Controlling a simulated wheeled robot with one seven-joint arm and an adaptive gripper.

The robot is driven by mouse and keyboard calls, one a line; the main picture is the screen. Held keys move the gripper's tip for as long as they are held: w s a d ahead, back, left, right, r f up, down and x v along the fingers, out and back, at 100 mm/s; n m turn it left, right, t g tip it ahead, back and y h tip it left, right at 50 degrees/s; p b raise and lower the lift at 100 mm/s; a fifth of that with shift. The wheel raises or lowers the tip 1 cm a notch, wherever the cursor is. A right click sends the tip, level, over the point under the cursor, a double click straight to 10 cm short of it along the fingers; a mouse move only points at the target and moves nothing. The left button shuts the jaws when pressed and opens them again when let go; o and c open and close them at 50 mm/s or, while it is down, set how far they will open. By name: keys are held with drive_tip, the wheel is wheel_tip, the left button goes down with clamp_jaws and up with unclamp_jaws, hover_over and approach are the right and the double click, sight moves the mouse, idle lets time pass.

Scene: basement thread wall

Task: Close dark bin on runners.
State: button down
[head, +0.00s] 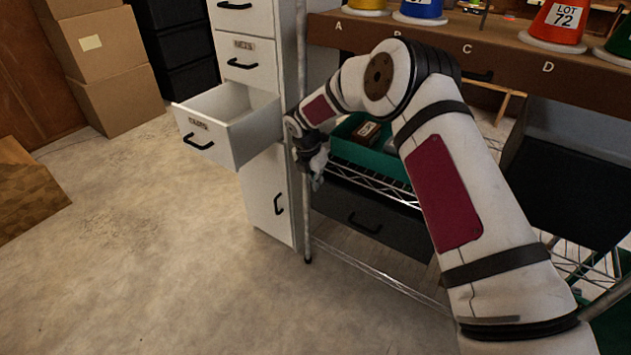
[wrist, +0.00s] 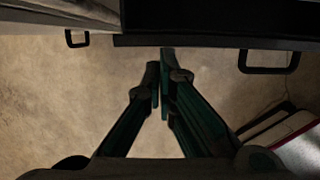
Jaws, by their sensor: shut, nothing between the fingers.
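The dark bin (head: 378,213) with a black handle sits low under the wire shelf, right of the white cabinet. My arm hides its right part, and I cannot tell how far out it stands. In the wrist view the bin's dark front edge (wrist: 215,41) runs across the top, with its handle (wrist: 270,66) at right. My gripper (head: 317,184) is shut and empty at the bin's left end, beside the cabinet. In the wrist view the fingertips (wrist: 162,58) are close together just short of the front edge, left of the handle. Contact is unclear.
A white cabinet (head: 268,185) stands at left with its drawer (head: 215,128) pulled out. A green tray (head: 372,156) is on the wire shelf above the bin. A black box (head: 570,180) is under the bench at right. The floor (head: 160,250) in front is clear.

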drive_tip(key=v, duration=1.1)
drive_tip(key=s+d+f+t+h+p, duration=0.1)
drive_tip(key=s+d+f+p, duration=0.1)
drive_tip(key=s+d+p, duration=0.95)
drive_tip(key=b, duration=0.7)
hover_over(374, 232)
drive_tip(key=shift+f, duration=4.85)
